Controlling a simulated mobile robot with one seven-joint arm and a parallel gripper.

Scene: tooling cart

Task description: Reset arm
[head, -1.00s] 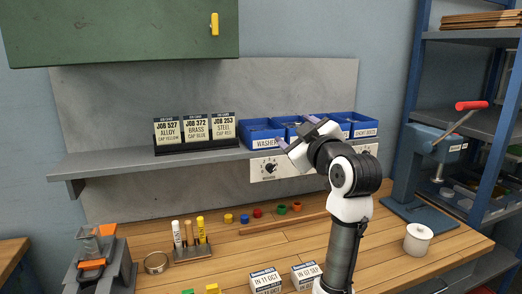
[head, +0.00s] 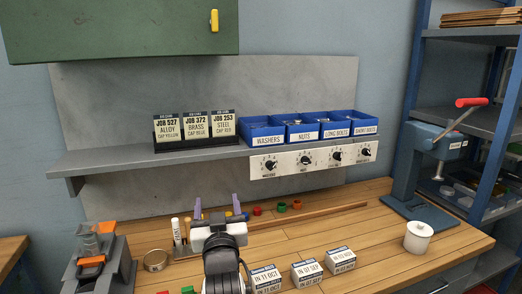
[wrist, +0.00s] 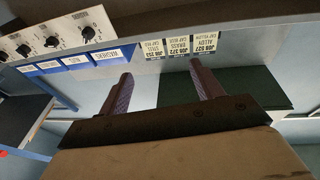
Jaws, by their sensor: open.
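My gripper (head: 216,206) is open, with its two purple fingers apart and nothing between them. In the head view it is over the left-middle of the wooden workbench (head: 400,210), in front of the shelf, with my arm folded below it. It partly hides the marker rack and some coloured caps. In the wrist view the fingers (wrist: 164,92) point toward the shelf, its job cards (wrist: 180,42) and the blue bins (wrist: 77,60). That view appears upside down.
Blue bins (head: 265,134) and job cards (head: 195,127) stand on the grey shelf (head: 120,165), above a knob panel (head: 305,160). Labelled boxes (head: 304,272) stand in front. A white pot (head: 417,238) and a blue press (head: 412,170) are at right; a grey-orange fixture (head: 98,265) is at left.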

